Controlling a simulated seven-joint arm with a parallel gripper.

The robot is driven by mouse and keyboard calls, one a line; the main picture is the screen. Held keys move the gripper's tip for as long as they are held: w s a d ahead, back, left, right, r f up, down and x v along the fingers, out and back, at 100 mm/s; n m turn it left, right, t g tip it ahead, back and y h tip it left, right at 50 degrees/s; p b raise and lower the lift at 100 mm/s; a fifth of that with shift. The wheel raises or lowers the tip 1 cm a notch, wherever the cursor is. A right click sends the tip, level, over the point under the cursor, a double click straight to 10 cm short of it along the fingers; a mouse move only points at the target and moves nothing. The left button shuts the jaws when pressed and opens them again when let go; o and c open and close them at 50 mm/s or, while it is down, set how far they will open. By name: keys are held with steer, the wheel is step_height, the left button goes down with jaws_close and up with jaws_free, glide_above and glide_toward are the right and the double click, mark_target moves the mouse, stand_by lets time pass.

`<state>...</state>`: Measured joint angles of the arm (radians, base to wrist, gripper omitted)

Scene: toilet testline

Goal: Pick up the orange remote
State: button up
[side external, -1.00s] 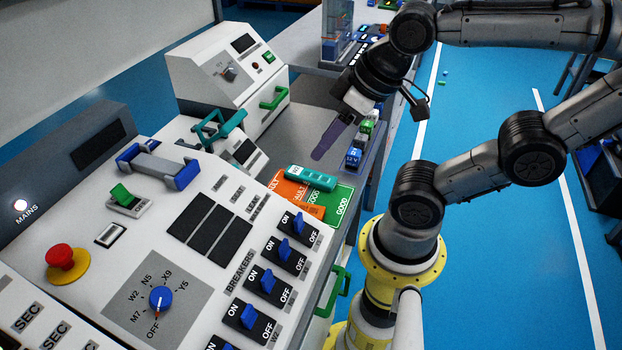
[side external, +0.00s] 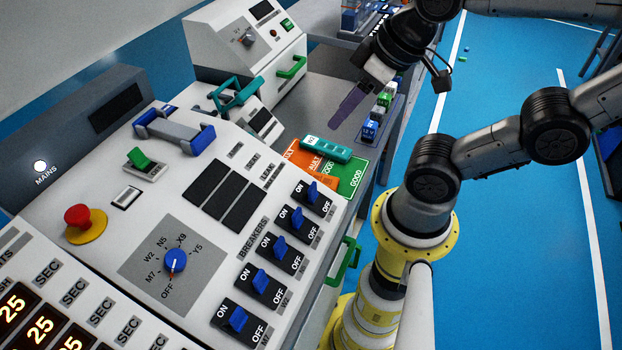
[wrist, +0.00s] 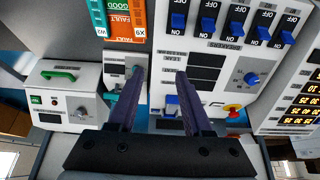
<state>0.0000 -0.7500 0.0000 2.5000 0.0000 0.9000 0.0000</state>
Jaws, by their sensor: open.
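The orange remote (wrist: 138,18), marked X9, lies at the top of the wrist view, at the right edge of the orange FAULT card (wrist: 118,27). In the side view its orange blends with the card, so its outline is hard to make out. A teal remote (wrist: 98,17), marked W2, lies on the card's other side and also shows in the side view (side external: 326,149). My gripper (wrist: 157,75) is open with nothing between its purple fingers. In the side view my gripper (side external: 335,125) hangs above the bench, beyond the remotes and apart from them.
A control panel with blue breaker switches (side external: 270,263) and a red stop button (side external: 78,216) fills the near left. A white box with a green handle (side external: 291,67) stands behind. Small coloured blocks (side external: 377,119) sit near the bench edge. The green GOOD card (side external: 354,180) lies beside the orange one.

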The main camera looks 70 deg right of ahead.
steer(key=shift+o, duration=0.3)
steer(key=o, duration=0.3)
steer(key=g, duration=0.6)
glide_above(310, 173)
step_height(310, 173, down, 12)
steer(key=shift+n, duration=0.4)
steer(key=f, duration=0.8)
steer(key=shift+s+a, duration=0.25)
steer(key=shift+a, duration=0.15)
steer(key=shift+a+f, duration=0.1)
steer(key=shift+f, duration=2.85)
